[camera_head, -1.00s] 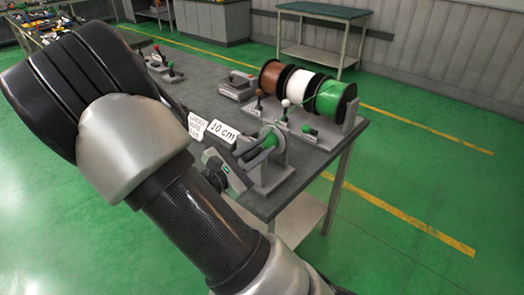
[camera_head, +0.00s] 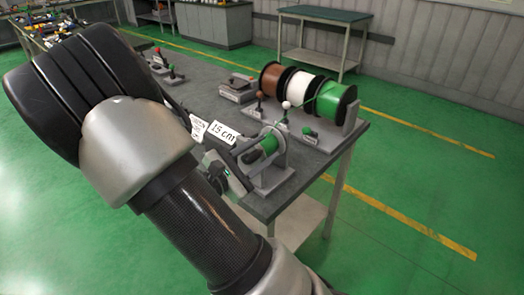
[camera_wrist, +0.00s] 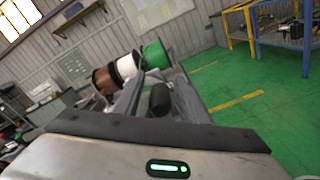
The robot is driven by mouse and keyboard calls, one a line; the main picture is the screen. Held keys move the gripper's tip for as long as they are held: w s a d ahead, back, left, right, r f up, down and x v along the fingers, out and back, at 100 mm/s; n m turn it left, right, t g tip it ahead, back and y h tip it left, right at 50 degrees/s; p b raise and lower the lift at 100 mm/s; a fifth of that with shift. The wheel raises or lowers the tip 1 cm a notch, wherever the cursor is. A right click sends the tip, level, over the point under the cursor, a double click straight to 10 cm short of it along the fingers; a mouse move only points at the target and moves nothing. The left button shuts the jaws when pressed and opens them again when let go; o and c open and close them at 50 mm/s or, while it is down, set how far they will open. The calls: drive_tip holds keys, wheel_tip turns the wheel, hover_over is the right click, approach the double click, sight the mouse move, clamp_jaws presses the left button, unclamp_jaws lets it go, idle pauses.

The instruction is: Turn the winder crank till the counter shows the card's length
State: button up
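The winder (camera_head: 277,175) stands at the near right end of the grey table, with green wire on its drum (camera_head: 269,146). The counter (camera_head: 222,132) beside it seems to show 15 cm. The white card (camera_head: 198,128) is just left of the counter; its print is too small to read. My gripper (camera_head: 240,178) is at the winder's near left side, close to the crank, partly behind my arm. In the wrist view a dark cylindrical grip (camera_wrist: 160,98), apparently the crank handle, lies just beyond my gripper body.
Brown (camera_head: 275,78), white (camera_head: 299,86) and green (camera_head: 335,101) wire spools stand on a rack behind the winder. Small levers with coloured knobs stand before them. A grey block with a handle (camera_head: 238,88) is farther back. The table's right edge is close to the winder.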

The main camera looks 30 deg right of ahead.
drive_tip(key=v, duration=1.7)
drive_tip(key=shift+a+p, duration=0.2)
drive_tip(key=shift+p, duration=0.25)
drive_tip(key=shift+s, duration=0.1)
